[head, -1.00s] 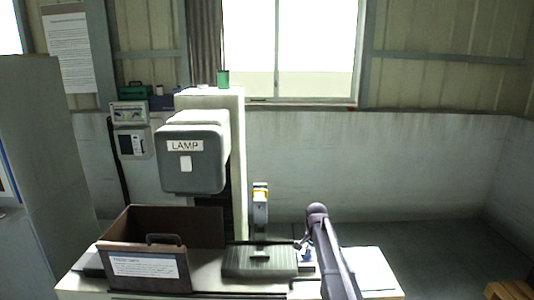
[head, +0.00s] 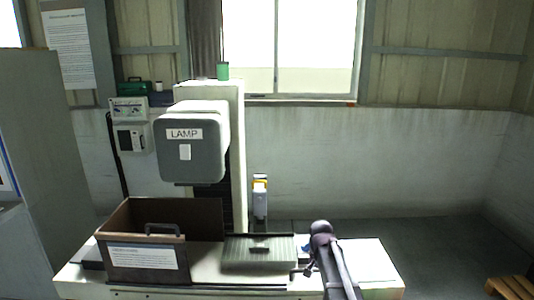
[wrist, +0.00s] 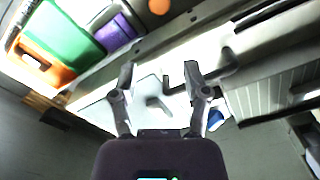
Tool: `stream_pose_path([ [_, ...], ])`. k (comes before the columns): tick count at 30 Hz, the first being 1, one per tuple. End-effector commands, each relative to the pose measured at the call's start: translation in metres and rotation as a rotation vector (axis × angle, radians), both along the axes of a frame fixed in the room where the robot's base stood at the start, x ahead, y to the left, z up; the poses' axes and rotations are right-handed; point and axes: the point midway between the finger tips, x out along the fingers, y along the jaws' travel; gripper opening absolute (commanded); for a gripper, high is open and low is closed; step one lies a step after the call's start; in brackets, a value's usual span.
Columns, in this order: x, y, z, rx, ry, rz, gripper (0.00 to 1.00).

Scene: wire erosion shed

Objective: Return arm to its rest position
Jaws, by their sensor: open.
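My arm rises from the bottom edge in the head view, right of the ridged grey box, over the right part of the machine table (head: 375,262). My gripper (wrist: 158,82) shows in the wrist view with its two fingers spread apart. Nothing is held between the fingers. A pale surface with a small grey piece (wrist: 158,104) lies beyond them, apart as far as I can tell. In the head view the gripper's fingers are mostly hidden by my arm.
A brown open box (head: 143,262) with a handle and label stands at the left of the table. The ridged grey box (head: 260,253) is beside it. A grey housing marked LAMP (head: 190,150) hangs above. A wooden pallet (head: 512,288) lies at lower right. The floor (head: 430,250) behind it is clear.

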Motion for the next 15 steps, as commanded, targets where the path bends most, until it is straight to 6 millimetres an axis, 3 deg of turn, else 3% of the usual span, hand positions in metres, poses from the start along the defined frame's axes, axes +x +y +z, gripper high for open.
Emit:
stream_pose_path([
  [1, -0.025, 0.000, -0.012, 0.000, 0.000, 0.039, 0.60],
  [6, -0.090, 0.000, -0.035, -0.001, 0.001, 0.211, 0.60],
  [12, -0.153, 0.001, -0.055, -0.001, 0.001, 0.391, 0.60],
  [15, -0.172, 0.001, -0.061, -0.001, 0.001, 0.453, 0.60],
])
